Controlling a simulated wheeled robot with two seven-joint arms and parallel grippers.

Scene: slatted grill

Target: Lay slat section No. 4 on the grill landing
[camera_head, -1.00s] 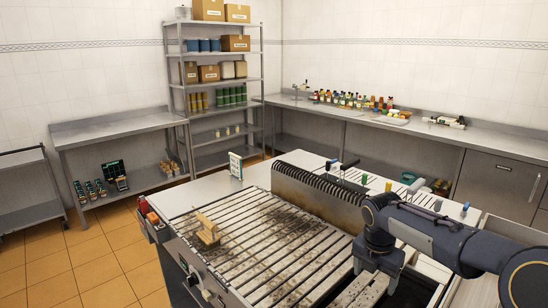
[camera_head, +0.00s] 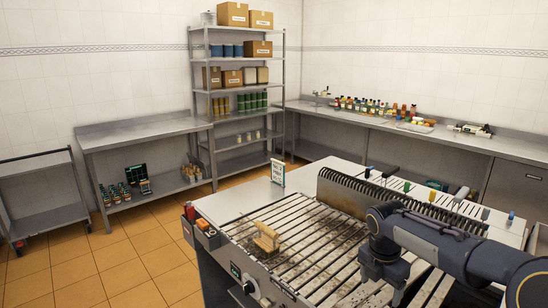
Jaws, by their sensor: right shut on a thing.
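The slatted grill (camera_head: 305,238) fills the lower middle, its pale slats stained dark in places. My right gripper (camera_head: 384,272) comes in from the right over the grill's right part. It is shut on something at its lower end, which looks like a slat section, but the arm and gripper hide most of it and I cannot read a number. A flat pale metal surface (camera_head: 240,204) lies beside the grill at its far left; I cannot tell whether this is the landing. My left gripper is out of view.
A wooden-handled block (camera_head: 267,240) sits on the grill's left part. A dark ribbed guard (camera_head: 345,195) stands along the back. A small sign (camera_head: 278,172) stands on the pale surface. Coloured-tipped pieces (camera_head: 455,200) line the strip behind the guard. Orange floor is open at left.

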